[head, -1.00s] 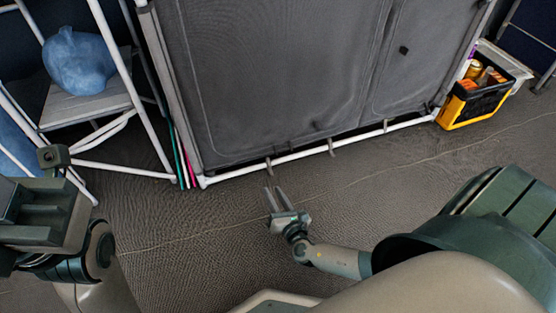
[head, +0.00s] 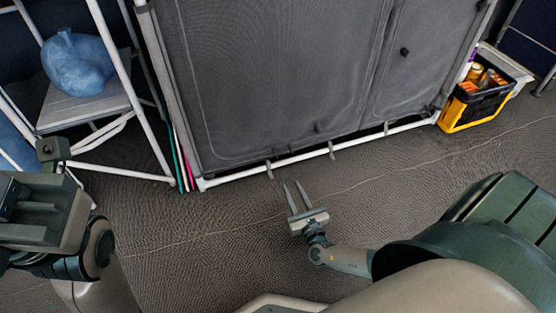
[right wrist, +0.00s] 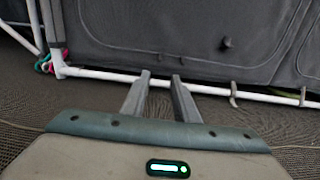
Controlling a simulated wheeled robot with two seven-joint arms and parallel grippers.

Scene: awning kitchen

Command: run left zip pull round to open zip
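The grey fabric front of a cupboard (head: 270,80) stands upright, with curved zip lines on its panels. A small dark pull (head: 318,127) sits low on the left panel; a dark pull also shows in the right wrist view (right wrist: 225,44), right of my fingers. Another dark pull (head: 404,51) is higher, on the right panel. Both panels look closed. My right gripper (head: 291,186) is open and empty, in front of the bottom rail and apart from the fabric. Its two fingers show in the right wrist view (right wrist: 160,77). My left arm shows at the left, but its fingers do not.
A white bottom rail (head: 290,160) with hooks runs under the cupboard. A white-framed shelf (head: 92,106) holding a blue bag (head: 76,63) stands left. A yellow and black crate (head: 452,114) of goods stands right. The floor (head: 210,225) in front is clear.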

